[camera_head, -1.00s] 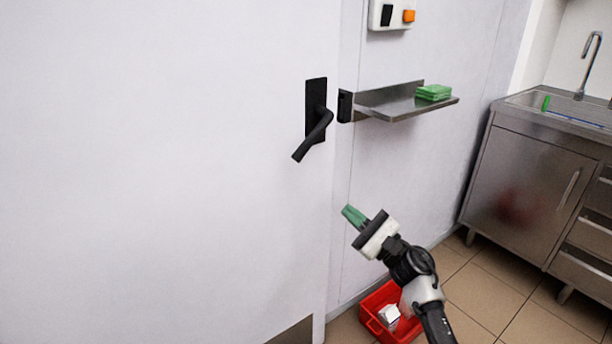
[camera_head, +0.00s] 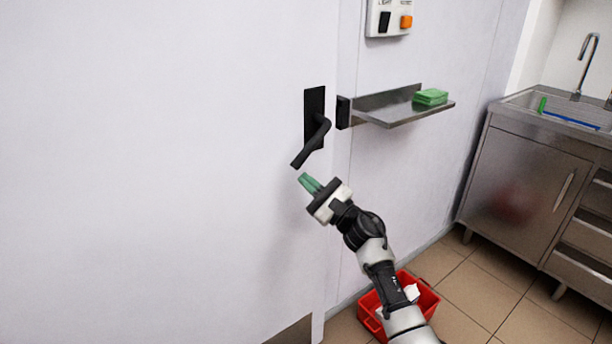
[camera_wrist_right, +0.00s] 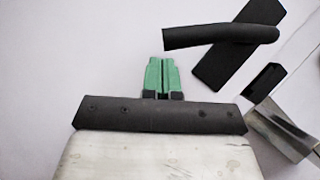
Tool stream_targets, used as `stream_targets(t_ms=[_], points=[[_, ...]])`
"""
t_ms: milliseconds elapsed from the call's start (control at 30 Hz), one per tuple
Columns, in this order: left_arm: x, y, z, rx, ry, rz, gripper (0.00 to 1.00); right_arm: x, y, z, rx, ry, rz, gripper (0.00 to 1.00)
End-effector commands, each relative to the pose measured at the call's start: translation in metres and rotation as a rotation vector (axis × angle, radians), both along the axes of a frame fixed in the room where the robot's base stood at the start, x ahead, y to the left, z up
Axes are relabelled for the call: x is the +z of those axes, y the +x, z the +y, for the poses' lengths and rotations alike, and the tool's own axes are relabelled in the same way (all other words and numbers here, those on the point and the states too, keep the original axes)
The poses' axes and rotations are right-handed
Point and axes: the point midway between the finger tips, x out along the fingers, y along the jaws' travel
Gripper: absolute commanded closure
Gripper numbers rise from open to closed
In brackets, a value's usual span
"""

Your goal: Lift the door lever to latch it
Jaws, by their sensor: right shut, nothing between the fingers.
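The black door lever (camera_head: 311,144) hangs on a black plate (camera_head: 314,100) near the right edge of the white door (camera_head: 170,170). It slants down to the left, its free end low. My right gripper (camera_head: 303,178) has green fingers, shut and empty, just below the lever's free end and apart from it in the head view. In the right wrist view the lever (camera_wrist_right: 215,37) lies beyond the fingertips (camera_wrist_right: 161,60), with a small gap in the picture. Depth between fingers and door is hard to tell. My left gripper is not in view.
Right of the lever are a black latch block (camera_head: 343,112) and a steel shelf (camera_head: 400,111) with green sponges (camera_head: 430,97). A switch box (camera_head: 389,17) hangs above. A red crate (camera_head: 427,301) stands on the floor below my arm. A steel sink cabinet (camera_head: 515,175) stands at the right.

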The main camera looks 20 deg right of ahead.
Motion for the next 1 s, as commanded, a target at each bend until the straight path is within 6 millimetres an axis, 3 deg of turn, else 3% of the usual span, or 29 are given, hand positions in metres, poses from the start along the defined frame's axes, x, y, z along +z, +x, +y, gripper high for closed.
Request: stream_targets(t_ms=[300,1000], points=[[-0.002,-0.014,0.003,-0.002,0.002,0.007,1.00,0.007,0.000,0.005,0.000,-0.001,-0.001,1.00],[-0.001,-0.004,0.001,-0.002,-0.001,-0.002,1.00,0.013,-0.003,0.013,0.002,0.067,0.023,1.00]])
